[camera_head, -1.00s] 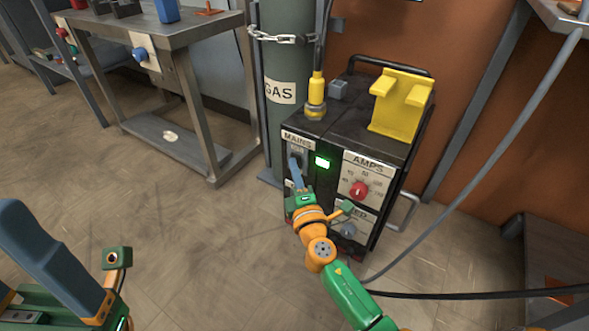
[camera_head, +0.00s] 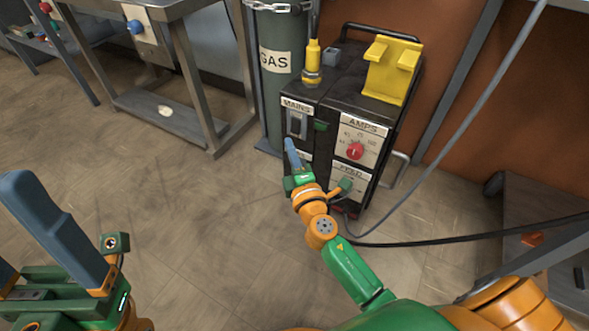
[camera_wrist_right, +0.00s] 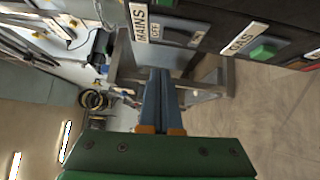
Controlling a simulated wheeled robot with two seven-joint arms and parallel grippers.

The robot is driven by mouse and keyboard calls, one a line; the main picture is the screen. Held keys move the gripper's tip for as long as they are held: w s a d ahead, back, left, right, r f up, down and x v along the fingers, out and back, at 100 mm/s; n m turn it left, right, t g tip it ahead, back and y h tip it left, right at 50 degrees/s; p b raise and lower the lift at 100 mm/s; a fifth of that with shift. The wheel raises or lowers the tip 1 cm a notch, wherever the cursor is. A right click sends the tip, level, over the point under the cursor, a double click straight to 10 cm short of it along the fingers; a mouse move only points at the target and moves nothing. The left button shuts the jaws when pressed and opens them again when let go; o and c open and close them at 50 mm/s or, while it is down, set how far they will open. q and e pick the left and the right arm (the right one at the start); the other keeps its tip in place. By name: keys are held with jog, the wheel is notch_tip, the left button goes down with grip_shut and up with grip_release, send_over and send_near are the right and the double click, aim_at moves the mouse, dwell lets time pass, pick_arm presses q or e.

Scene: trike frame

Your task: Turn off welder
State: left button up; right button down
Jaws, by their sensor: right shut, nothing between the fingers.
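The welder (camera_head: 350,110) is a black box with a MAINS switch (camera_head: 297,123) at the upper left of its front. The small display (camera_head: 321,126) beside the switch is dark green and unlit. My right gripper (camera_head: 289,143) is shut and empty, its blue fingertips just below the switch and seemingly apart from it. In the right wrist view the shut fingers (camera_wrist_right: 160,75) point past the MAINS label (camera_wrist_right: 140,22), with the switch housing (camera_wrist_right: 178,30) beside it. My left gripper (camera_head: 22,222) is open at the lower left, far from the welder.
A grey gas cylinder (camera_head: 277,85) stands left of the welder, and a metal table (camera_head: 190,75) further left. A red AMPS knob (camera_head: 355,151) is on the front. Cables (camera_head: 440,150) run to the right. Floor in front is clear.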

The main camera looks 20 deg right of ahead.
jog(key=s, duration=0.6)
jog(key=shift+s+a+r, duration=0.25)
jog(key=shift+s+a, duration=0.05)
jog(key=shift+a, duration=0.05)
